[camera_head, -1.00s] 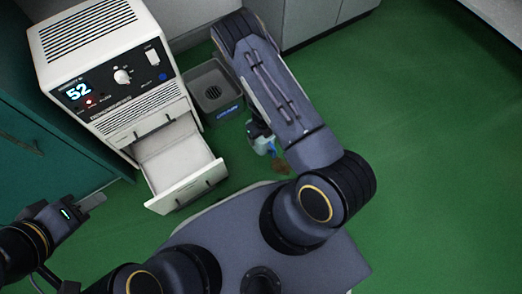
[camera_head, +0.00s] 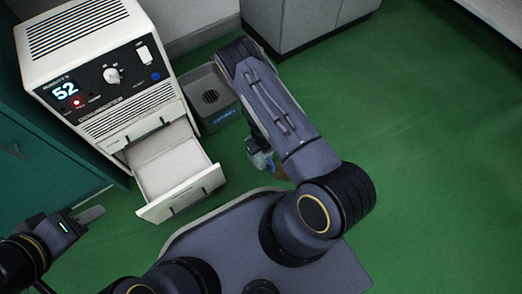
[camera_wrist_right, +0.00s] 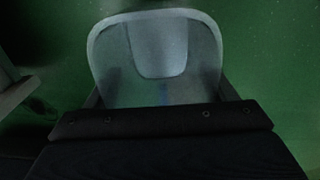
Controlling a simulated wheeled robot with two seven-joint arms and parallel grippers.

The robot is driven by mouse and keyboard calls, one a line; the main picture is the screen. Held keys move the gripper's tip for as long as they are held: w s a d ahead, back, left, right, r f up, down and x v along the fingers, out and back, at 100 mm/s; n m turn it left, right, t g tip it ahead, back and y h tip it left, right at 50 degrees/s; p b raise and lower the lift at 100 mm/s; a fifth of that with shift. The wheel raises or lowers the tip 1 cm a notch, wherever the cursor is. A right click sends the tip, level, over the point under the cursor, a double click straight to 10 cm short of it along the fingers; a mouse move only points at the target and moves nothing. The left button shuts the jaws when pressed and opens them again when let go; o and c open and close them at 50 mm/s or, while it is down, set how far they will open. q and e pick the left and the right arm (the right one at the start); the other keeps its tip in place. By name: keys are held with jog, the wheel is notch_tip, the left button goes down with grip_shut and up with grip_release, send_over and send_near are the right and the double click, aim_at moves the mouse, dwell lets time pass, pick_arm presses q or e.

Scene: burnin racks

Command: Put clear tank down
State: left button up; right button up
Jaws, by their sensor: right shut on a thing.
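The clear tank (camera_wrist_right: 155,85) is a translucent, pale bluish, round-cornered container that fills the upper middle of the right wrist view. My right gripper (camera_wrist_right: 163,98) is shut on it. In the head view a small part of the tank (camera_head: 262,160) shows below my right forearm, above the green floor; most of it and the gripper are hidden by the arm. I cannot tell its height above the floor. My left gripper (camera_head: 88,218) is at the lower left, away from the tank; its jaw gap does not show clearly.
A white dehumidifier (camera_head: 85,45) reading 52 stands at the left with its drawer (camera_head: 180,180) pulled out, empty. Green floor (camera_head: 430,170) is open at right.

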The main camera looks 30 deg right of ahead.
jog(key=shift+f, duration=0.2)
jog(key=o, duration=1.1)
